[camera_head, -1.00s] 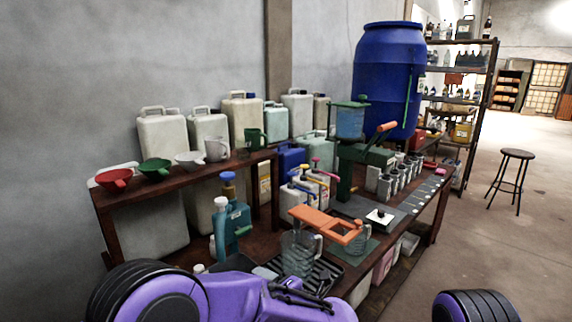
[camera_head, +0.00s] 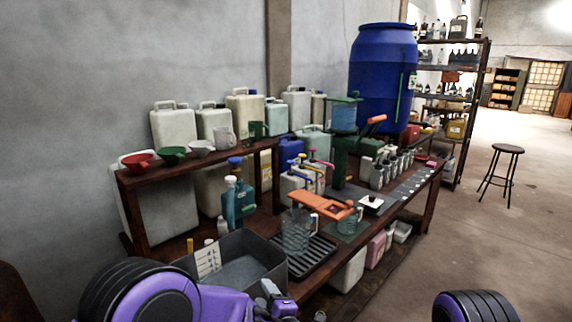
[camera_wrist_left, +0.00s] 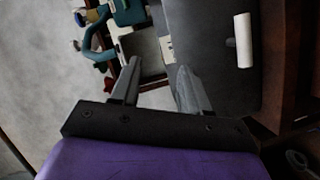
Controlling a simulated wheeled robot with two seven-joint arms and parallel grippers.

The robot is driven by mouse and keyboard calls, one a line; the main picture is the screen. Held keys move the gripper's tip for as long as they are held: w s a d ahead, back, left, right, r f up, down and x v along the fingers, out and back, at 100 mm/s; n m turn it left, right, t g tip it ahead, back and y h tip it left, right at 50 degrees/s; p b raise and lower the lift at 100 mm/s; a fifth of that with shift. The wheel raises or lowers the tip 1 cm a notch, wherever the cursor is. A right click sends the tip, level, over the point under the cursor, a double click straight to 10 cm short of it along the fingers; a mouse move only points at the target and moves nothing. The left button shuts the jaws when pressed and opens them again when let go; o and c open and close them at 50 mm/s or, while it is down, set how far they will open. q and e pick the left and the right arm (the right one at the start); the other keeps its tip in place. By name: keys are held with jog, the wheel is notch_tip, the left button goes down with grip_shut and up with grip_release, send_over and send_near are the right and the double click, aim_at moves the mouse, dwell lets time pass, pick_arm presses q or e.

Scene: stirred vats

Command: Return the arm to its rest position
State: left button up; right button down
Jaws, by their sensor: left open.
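My left arm comes in at the bottom left of the head view, purple and black. My left gripper (camera_head: 279,296) is low at the bottom, in front of the grey bin (camera_head: 255,268) at the near end of the bench. In the left wrist view the two grey fingers (camera_wrist_left: 158,76) stand apart with nothing between them. Part of my right arm shows at the bottom right of the head view; its gripper is out of frame.
The wooden bench (camera_head: 325,270) holds a black drip tray (camera_head: 304,258), a glass jug (camera_head: 296,232), an orange-topped stand (camera_head: 322,205) and a teal jug (camera_head: 240,204). A large blue barrel (camera_head: 383,75) stands behind. Open floor with a stool (camera_head: 507,150) lies right.

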pick_arm(q)
jog(key=s+a+f+m+g+h, duration=0.2)
jog(key=s+a+f+m, duration=0.3)
jog(key=s+a+f, duration=0.3)
jog(key=s+a+f+m+g+h, duration=0.25)
jog(key=s+a+f+m, duration=0.3)
jog(key=f, duration=0.45)
jog(key=s+a+f+g, duration=0.2)
jog(key=s+a, duration=0.2)
jog(key=s, duration=0.4)
jog(key=s+a+f+g, duration=0.2)
jog(key=s+a, duration=0.2)
jog(key=s, duration=0.4)
jog(key=s+a+f+m+g+y, duration=0.1)
jog(key=s+a+f+g, duration=0.2)
jog(key=s, duration=0.5)
jog(key=shift+s+a, duration=0.15)
jog(key=shift+a, duration=0.25)
